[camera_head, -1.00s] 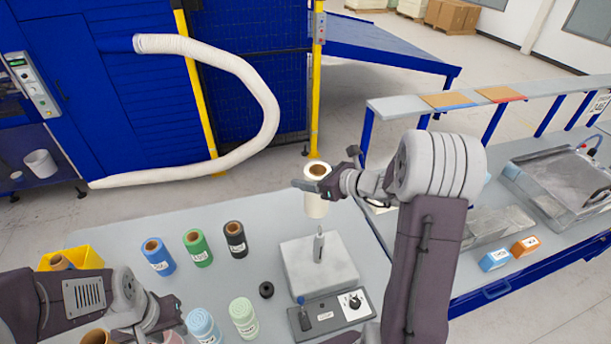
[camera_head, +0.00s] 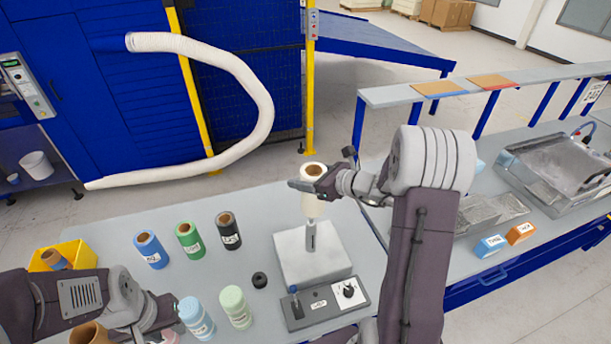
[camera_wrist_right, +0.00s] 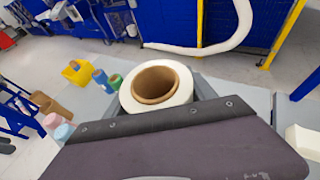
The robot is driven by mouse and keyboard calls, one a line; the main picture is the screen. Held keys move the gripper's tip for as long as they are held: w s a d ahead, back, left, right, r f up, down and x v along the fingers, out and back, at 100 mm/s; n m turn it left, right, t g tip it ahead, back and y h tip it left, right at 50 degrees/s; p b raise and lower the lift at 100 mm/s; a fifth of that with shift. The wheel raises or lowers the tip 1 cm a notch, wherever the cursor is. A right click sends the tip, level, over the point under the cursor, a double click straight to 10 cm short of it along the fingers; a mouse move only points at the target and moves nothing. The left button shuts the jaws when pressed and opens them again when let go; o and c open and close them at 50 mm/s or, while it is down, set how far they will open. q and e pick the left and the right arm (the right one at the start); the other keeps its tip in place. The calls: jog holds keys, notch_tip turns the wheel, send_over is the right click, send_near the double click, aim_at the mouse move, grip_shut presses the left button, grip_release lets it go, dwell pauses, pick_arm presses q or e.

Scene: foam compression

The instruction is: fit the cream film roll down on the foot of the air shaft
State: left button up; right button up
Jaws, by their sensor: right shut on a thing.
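The cream film roll (camera_head: 313,206) is upright, with a brown core. My right gripper (camera_head: 310,185) is shut on it and holds it above the table. The air shaft (camera_head: 311,238) stands upright on a light grey block (camera_head: 325,264). The roll's lower edge appears right above or overlapping the shaft's tip; the exact alignment cannot be told. In the right wrist view the roll (camera_wrist_right: 128,98) shows its open core behind the dark gripper body, and the shaft is hidden. My left gripper (camera_head: 165,318) is low at the left; its fingers are unclear.
Blue (camera_head: 152,252), green (camera_head: 190,241) and black (camera_head: 229,232) rolls stand left of the block. Pale blue (camera_head: 196,318) and pale green (camera_head: 235,307) rolls stand near my left gripper. A small black ring (camera_head: 260,280) and a control box (camera_head: 325,303) are close to the block.

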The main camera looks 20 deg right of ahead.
jog(key=shift+w+a+f+b, duration=0.2)
jog(key=shift+w+f+b, duration=0.15)
jog(key=shift+b, duration=0.2)
jog(key=shift+w+a, duration=0.1)
jog(key=shift+s+d, duration=0.2)
jog(key=shift+s, duration=0.15)
jog(key=shift+w, duration=0.1)
dwell(0.4)
jog(key=shift+b, duration=0.35)
jog(key=shift+f, duration=0.15)
